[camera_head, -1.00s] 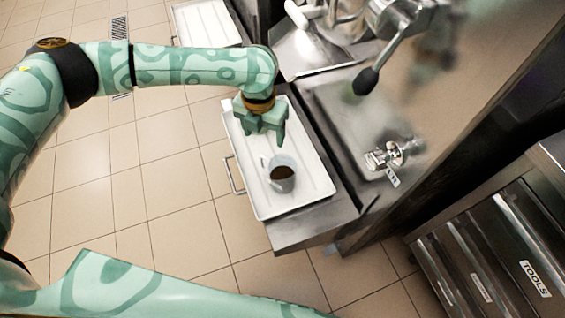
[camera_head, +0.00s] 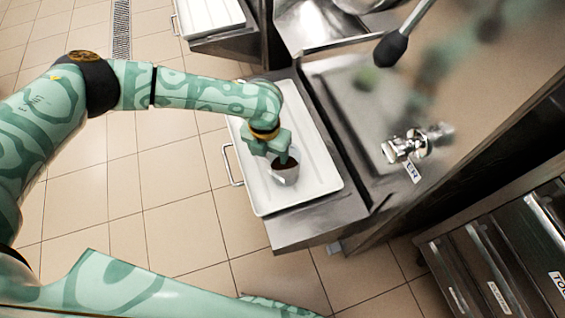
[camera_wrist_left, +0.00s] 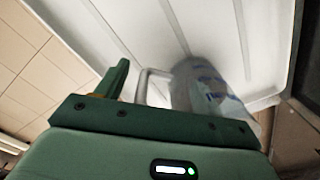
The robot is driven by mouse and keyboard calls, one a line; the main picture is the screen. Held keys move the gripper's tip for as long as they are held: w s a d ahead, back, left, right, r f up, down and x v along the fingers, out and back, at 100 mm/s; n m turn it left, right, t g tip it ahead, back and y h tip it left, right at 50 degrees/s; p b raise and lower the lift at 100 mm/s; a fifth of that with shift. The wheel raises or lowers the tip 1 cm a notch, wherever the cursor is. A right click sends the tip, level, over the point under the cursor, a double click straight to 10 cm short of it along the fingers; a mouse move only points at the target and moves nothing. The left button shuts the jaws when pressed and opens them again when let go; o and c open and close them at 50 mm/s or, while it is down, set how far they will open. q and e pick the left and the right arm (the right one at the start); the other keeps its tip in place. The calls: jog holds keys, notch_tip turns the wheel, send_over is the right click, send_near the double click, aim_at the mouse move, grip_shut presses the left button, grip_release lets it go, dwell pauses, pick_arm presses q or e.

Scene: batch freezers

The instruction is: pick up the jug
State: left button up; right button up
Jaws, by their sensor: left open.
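My left gripper (camera_head: 280,152) is open at the jug's rim, and one finger overlaps the jug's opening in the head view. In the left wrist view, the jug (camera_wrist_left: 208,88) is pale with bluish marks, and its handle points left. One green finger (camera_wrist_left: 117,78) stands left of the handle. The other finger is hidden, and I cannot tell whether either touches the jug. My right gripper is out of view.
The tray lies on a metal shelf (camera_head: 300,228) beside the machine, with a wire handle (camera_head: 230,165) at its left. A black-knobbed lever (camera_head: 390,48) and a metal tap (camera_head: 410,146) are to the right. Another white tray (camera_head: 210,14) is at the top. Open tiled floor lies left.

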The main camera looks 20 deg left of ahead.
pick_arm(q)
jog(key=shift+s, duration=0.1)
jog(key=c, duration=1.3)
jog(key=shift+r, duration=0.1)
jog(key=shift+c, duration=0.2)
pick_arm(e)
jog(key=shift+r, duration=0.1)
